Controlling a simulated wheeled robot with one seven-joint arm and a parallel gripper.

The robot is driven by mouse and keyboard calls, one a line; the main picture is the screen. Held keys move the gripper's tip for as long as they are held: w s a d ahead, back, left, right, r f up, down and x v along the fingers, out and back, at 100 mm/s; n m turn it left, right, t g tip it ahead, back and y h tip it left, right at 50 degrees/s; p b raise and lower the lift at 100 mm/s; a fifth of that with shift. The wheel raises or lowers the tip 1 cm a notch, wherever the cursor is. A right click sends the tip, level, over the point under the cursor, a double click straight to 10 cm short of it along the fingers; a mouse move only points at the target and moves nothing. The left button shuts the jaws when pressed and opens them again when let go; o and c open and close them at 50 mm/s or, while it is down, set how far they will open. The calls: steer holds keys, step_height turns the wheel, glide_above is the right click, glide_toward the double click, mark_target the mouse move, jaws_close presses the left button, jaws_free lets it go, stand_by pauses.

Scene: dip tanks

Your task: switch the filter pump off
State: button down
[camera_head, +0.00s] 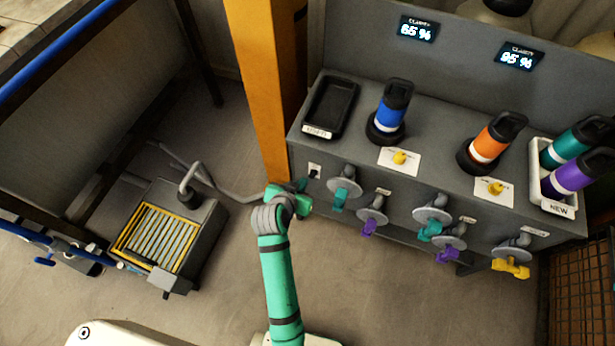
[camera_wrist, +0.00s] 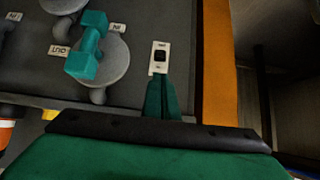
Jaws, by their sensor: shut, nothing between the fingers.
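A small white switch plate (camera_head: 314,171) with a black rocker is on the front face of the grey cabinet, at its left end. The wrist view shows this switch plate (camera_wrist: 159,57) upright at the top centre; its small label and the rocker's position are too small to read. My gripper (camera_head: 303,186) is shut and empty in front of the cabinet's left end. In the wrist view my gripper's closed fingertips (camera_wrist: 160,78) lie just below the rocker, over or close to the plate's lower edge. I cannot tell whether they touch it.
A teal-handled valve (camera_head: 341,190) is right of the switch, with several other valves beyond. An orange post (camera_head: 268,80) stands close left. Blue (camera_head: 391,110) and orange (camera_head: 492,140) cartridges stand on the cabinet. A grey unit with yellow-edged slats (camera_head: 158,236) is on the left floor.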

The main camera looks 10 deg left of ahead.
mark_target(310, 176)
steer(key=x, duration=0.9)
steer(key=shift+w+f, duration=0.25)
steer(key=shift+w, duration=0.05)
steer(key=shift+d, duration=0.1)
steer(key=shift+f+t, duration=0.15)
steer(key=shift+t, duration=0.15)
